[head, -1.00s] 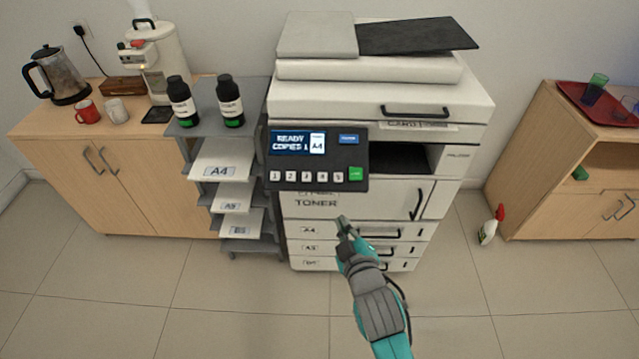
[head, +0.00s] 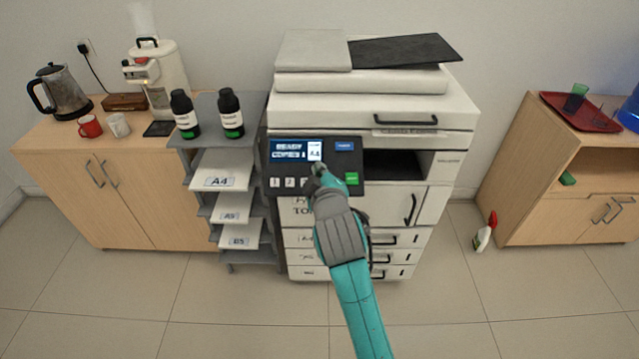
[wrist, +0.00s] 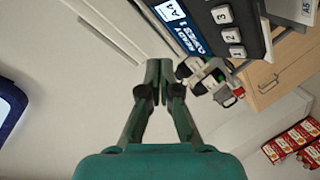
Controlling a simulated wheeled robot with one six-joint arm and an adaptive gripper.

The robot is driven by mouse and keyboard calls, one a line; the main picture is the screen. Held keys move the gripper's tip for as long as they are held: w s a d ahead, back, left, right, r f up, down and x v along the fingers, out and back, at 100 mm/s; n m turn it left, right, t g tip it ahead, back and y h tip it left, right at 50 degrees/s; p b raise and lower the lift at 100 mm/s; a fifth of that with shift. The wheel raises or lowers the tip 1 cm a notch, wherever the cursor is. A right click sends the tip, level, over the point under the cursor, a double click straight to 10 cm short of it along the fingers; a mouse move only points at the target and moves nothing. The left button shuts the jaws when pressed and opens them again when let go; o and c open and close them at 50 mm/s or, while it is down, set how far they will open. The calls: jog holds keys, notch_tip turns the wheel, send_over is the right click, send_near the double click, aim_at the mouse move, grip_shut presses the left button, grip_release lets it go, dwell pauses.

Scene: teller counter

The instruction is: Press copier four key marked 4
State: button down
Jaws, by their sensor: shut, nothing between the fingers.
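The copier's dark control panel (head: 268,160) has a lit blue screen (head: 288,150) and a row of pale number keys below it. Keys 1 (head: 275,182) and 2 (head: 290,182) show in the head view. Key 4 is hidden there behind my gripper (head: 319,168), and key 3 is partly covered. My gripper is shut and empty, in front of the panel's middle; I cannot tell whether it touches. In the wrist view the panel is at the top right, with keys 3 (wrist: 221,14), 2 (wrist: 231,35) and 1 (wrist: 237,52). Key 4 is not seen there. The fingertips (wrist: 159,66) show nothing between them.
A green key (head: 351,178) sits at the panel's right end. A paper rack (head: 215,150) with toner bottles stands left of the copier (head: 375,107). A cabinet with a red tray (head: 570,113) and a spray bottle (head: 484,234) are at right. The front floor is clear.

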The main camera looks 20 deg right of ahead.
jog(key=w+d+f, duration=0.1)
jog(key=w+f, duration=0.3)
jog(key=f, duration=0.3)
jog(key=shift+w+d+f, duration=0.2)
jog(key=shift+f, duration=0.05)
dwell(0.3)
jog(key=shift+f, duration=0.1)
dwell(1.3)
jog(key=shift+w+d+f, duration=0.1)
jog(key=shift+w+f, duration=0.1)
jog(key=shift+f, duration=0.05)
jog(key=shift+w+f, duration=0.25)
jog(key=shift+f, duration=0.15)
dwell(0.9)
jog(key=shift+s+r, duration=0.1)
jog(key=shift+r, duration=0.05)
jog(key=shift+s+r, duration=0.4)
jog(key=shift+r, duration=0.2)
jog(key=shift+r, duration=0.1)
